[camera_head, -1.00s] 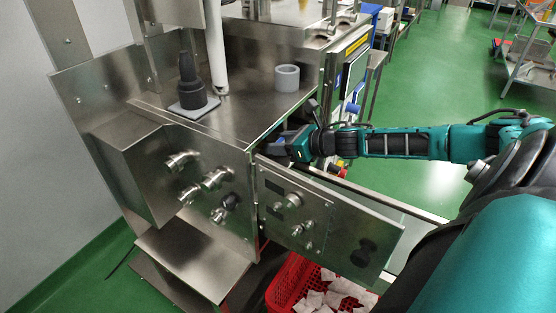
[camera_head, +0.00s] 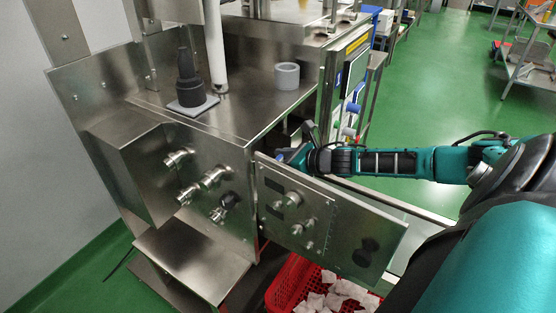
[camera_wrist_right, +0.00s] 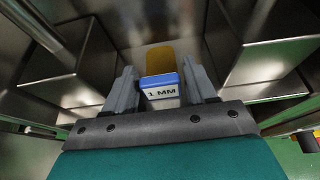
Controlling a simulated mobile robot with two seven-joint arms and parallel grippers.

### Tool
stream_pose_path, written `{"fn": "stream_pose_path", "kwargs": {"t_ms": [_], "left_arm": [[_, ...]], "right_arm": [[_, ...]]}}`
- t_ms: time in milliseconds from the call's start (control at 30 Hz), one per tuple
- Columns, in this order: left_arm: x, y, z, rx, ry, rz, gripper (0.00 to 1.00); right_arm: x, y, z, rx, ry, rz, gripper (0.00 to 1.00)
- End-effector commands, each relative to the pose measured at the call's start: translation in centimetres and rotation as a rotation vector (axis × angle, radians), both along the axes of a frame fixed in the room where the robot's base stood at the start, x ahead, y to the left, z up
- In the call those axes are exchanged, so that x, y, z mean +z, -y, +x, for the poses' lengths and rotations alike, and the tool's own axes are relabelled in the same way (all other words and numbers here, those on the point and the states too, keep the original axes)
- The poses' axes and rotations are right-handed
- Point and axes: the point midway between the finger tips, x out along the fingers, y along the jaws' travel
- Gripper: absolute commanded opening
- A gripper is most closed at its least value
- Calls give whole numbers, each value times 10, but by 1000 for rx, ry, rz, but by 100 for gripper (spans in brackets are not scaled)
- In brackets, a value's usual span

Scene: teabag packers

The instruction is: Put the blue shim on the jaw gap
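The blue shim (camera_wrist_right: 161,83), a small block with a white face marked "1 MM", sits between the two fingers of my right gripper in the right wrist view. Both fingers appear to press its sides. An amber plate (camera_wrist_right: 174,60) shows just beyond it; I cannot tell whether it belongs to the shim. In the head view my right gripper (camera_head: 286,156) is at the machine's right side, behind the top edge of the swung-out panel, which partly hides it. The jaw gap cannot be clearly made out. My left gripper is not in view.
The swung-out metal panel (camera_head: 330,220) stands close in front of my right gripper. Steel walls (camera_wrist_right: 60,62) flank it on both sides in the wrist view. A grey ring (camera_head: 287,76) and a dark plug on a pad (camera_head: 192,104) stand on the machine top. A red basket (camera_head: 285,290) is below.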

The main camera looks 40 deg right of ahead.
Motion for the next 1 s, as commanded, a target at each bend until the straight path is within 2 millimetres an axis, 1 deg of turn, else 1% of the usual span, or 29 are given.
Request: {"fn": "stream_pose_path", "kwargs": {"t_ms": [33, 133, 333, 467, 667, 833, 1000], "left_arm": [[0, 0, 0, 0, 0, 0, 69], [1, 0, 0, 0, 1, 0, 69], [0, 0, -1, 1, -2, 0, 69], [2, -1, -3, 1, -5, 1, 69], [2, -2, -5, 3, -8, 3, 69], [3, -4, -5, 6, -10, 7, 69], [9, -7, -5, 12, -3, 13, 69]], "right_arm": [[0, 0, 0, 0, 0, 0, 61], [0, 0, 0, 0, 0, 0, 71], [0, 0, 0, 0, 0, 0, 71], [4, 0, -1, 0, -1, -1, 71], [7, 4, -14, -1, -3, 1, 71], [14, 8, -29, 1, -5, -1, 71], [21, 12, -45, -1, -5, 2, 71]]}}
